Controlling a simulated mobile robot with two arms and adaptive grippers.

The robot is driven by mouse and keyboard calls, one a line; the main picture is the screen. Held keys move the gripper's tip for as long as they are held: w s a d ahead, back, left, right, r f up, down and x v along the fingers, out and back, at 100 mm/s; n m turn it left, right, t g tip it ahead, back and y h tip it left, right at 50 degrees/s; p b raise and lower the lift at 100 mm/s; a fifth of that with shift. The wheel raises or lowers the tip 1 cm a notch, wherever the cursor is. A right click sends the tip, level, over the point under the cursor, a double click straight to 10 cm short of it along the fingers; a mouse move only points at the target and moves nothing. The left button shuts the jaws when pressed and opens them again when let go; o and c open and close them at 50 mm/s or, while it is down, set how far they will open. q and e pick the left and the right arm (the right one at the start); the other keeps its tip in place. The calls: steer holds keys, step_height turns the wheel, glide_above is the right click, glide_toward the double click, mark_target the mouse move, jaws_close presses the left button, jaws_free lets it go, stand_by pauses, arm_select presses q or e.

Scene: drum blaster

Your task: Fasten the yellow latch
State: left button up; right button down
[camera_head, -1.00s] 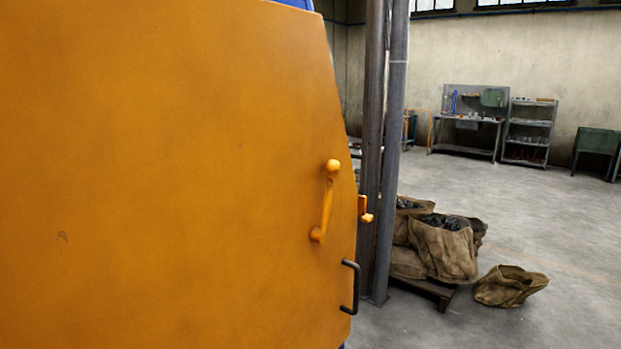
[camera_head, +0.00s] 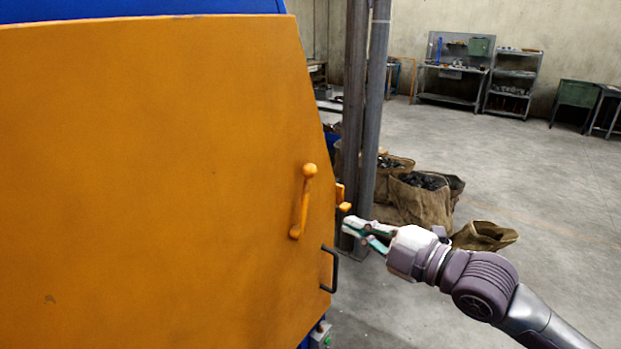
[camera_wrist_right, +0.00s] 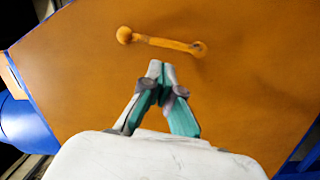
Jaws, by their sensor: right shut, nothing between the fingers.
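The yellow latch is a handle (camera_head: 304,202) with a round knob at its upper end, on the yellow-orange door (camera_head: 150,180) near its right edge. It stands nearly upright, tilted a little. A small yellow catch (camera_head: 342,198) sits just past the door edge to its right. My right gripper (camera_head: 352,230) is to the right of the latch, near the catch, with its fingers shut and empty. In the right wrist view the latch handle (camera_wrist_right: 165,43) lies beyond the fingertips (camera_wrist_right: 162,70), apart from them as far as I can tell. My left gripper is not in view.
A black pull handle (camera_head: 330,270) is on the door edge below the latch. A blue machine body (camera_head: 150,8) shows above the door. Grey posts (camera_head: 365,120) and coal sacks (camera_head: 420,200) stand behind. Open floor (camera_head: 540,210) lies to the right.

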mark_target(304, 203)
steer(key=s+a+r+n+g, duration=0.1)
steer(key=s+a+r+n, duration=0.1)
steer(key=s+r, duration=0.1)
steer(key=shift+y, duration=0.4)
steer(key=p+x, duration=0.1)
steer(key=x, duration=0.2)
steer(key=p+x, duration=0.2)
steer(key=x, duration=0.1)
steer(key=r+p+x, duration=0.1)
steer(key=p+x, duration=0.1)
steer(key=x, duration=0.2)
steer(key=shift+s, duration=0.1)
steer(key=shift+w+d+f+p, duration=0.25)
steer(key=shift+w+d+f, duration=0.05)
steer(key=shift+w, duration=0.25)
steer(key=shift+w+d+f+p, duration=0.2)
steer(key=shift+w+d+f, duration=0.1)
steer(key=shift+w, duration=0.25)
steer(key=shift+w+d+f, duration=0.15)
steer(key=shift+w+d, duration=0.3)
steer(key=shift+w, duration=0.15)
steer(key=shift+a, duration=0.1)
